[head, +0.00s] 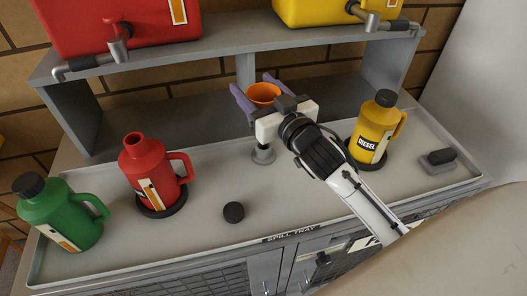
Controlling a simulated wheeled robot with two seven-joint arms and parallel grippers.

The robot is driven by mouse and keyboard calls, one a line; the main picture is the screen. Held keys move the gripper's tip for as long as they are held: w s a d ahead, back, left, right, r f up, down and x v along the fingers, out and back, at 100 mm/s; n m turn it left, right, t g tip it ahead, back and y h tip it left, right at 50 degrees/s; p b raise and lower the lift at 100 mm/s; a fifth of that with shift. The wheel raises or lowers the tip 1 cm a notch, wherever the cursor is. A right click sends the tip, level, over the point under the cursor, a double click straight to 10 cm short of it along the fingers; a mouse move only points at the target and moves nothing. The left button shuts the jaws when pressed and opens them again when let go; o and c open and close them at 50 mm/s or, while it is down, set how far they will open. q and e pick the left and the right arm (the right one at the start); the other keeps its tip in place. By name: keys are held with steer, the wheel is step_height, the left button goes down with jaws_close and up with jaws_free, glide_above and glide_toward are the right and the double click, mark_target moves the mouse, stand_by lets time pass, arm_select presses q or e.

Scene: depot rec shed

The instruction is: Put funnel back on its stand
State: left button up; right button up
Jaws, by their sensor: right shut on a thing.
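The orange funnel (263,93) is between the purple fingers of my right gripper (258,92), which is shut on it. Its round open mouth faces up; its lower part is hidden behind the gripper. A small grey stand (263,154) with a round base is on the tray just below my right gripper. The gripper hides the top of the stand, so I cannot tell whether the funnel touches it. My left gripper is not in view.
The spill tray (310,215) holds a green jug (62,215), an uncapped red jug (152,170), a loose black cap (233,212), a yellow diesel jug (374,130) and a grey block (438,160). A grey shelf (225,50) behind bears red (120,22) and yellow (320,10) containers with taps.

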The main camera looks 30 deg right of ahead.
steer(key=shift+w+d+f, duration=0.1)
steer(key=shift+w+d, duration=0.1)
steer(key=shift+w, duration=0.1)
arm_select(q)
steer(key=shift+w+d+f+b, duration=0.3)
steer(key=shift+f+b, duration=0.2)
steer(key=shift+b, duration=0.65)
arm_select(e)
step_height(320, 180, down, 9)
steer(key=shift+f, duration=0.15)
arm_select(q)
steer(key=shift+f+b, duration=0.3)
steer(key=shift+b, duration=0.1)
arm_select(e)
steer(key=shift+f, duration=0.6)
